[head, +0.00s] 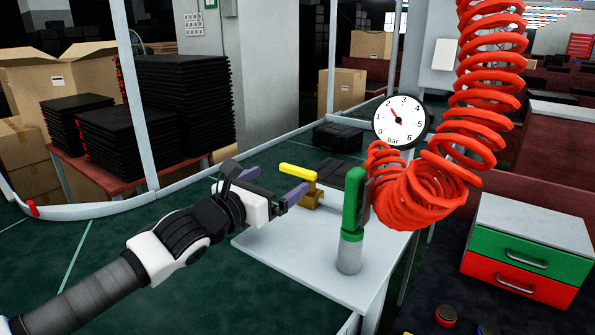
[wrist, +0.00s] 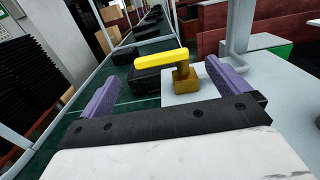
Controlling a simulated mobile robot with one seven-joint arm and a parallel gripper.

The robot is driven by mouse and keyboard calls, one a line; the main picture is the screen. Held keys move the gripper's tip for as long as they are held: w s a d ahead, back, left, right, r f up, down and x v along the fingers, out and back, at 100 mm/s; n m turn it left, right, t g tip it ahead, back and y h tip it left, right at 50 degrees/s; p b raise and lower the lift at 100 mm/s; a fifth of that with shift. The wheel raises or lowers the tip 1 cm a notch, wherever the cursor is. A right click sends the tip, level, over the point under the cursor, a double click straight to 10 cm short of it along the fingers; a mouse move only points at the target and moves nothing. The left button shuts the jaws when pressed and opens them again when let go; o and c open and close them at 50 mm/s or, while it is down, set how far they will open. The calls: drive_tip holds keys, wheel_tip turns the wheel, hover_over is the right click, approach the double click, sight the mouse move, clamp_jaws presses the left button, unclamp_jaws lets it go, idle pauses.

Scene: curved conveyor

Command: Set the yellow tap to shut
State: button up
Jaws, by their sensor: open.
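The yellow tap has a yellow lever (head: 297,171) on a brass body (head: 312,197) that stands on the pale table (head: 268,252). In the wrist view the lever (wrist: 160,59) points left from the top of the brass body (wrist: 186,80). My gripper (head: 282,191) is open, with its two purple fingers apart. In the wrist view my gripper (wrist: 157,82) has the tap ahead, between the lines of its fingers. Nothing is between the jaws; whether a finger touches the tap cannot be told.
A green-handled grey cylinder (head: 352,215) stands to the right of my gripper. A red coiled hose (head: 415,200) hangs behind it beside a pressure gauge (head: 399,121), whose needle points between 2 and 3. A drawer unit (head: 530,245) stands at the right.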

sight(295, 170)
drive_tip(key=p+x, duration=0.2)
drive_tip(key=x, duration=0.5)
drive_tip(key=shift+r, duration=0.15)
drive_tip(key=shift+w+d+f+p, duration=0.2)
drive_tip(key=shift+w+d+p, duration=0.2)
drive_tip(key=shift+w, duration=0.15)
drive_tip(key=shift+c, duration=0.3)
drive_tip(key=c, duration=1.2)
